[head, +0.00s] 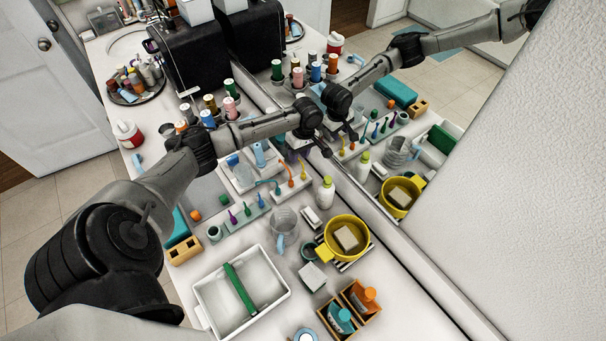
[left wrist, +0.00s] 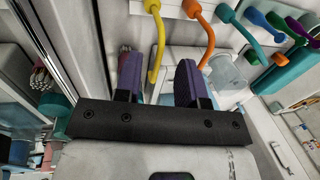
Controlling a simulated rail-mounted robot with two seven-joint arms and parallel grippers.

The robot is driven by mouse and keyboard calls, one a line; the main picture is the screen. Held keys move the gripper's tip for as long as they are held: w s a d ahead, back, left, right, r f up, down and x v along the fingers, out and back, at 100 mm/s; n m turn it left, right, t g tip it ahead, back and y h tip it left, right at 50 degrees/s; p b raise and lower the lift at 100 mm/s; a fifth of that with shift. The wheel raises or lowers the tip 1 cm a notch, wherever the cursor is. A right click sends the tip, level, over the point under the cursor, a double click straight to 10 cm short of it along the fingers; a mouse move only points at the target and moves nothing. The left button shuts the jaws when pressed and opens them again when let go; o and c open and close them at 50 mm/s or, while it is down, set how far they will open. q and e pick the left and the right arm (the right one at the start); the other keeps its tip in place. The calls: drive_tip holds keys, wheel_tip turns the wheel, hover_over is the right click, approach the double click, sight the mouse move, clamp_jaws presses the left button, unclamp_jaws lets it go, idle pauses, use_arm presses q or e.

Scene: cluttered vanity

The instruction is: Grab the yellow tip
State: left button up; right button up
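The yellow tip (left wrist: 157,42) is a thin, hooked yellow piece in the left wrist view. Its upper end is at the rack, and its lower end shows between my finger pads. It is small in the head view (head: 303,170), below my gripper. My left gripper (left wrist: 160,80) is open, with two purple pads apart and a gap around the yellow tip's end. I cannot tell whether either pad touches it. In the head view my left gripper (head: 302,150) is over the far end of the tip row, partly hidden by its own arm. My right gripper is not in view.
An orange tip (left wrist: 205,45) is close on the right of the yellow one, with teal, blue and purple tips beyond. A mirror on the right reflects the counter. A white bottle (head: 326,192), clear jug (head: 285,222) and yellow pot (head: 347,222) stand nearby.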

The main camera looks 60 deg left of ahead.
use_arm(q)
drive_tip(key=shift+s+d+f, duration=0.1)
drive_tip(key=shift+s+f, duration=0.05)
drive_tip(key=shift+f, duration=0.9)
drive_tip(key=shift+s+d+f, duration=0.1)
drive_tip(key=shift+s+f, duration=0.05)
drive_tip(key=shift+f, duration=0.9)
drive_tip(key=shift+c, duration=0.2)
clamp_jaws()
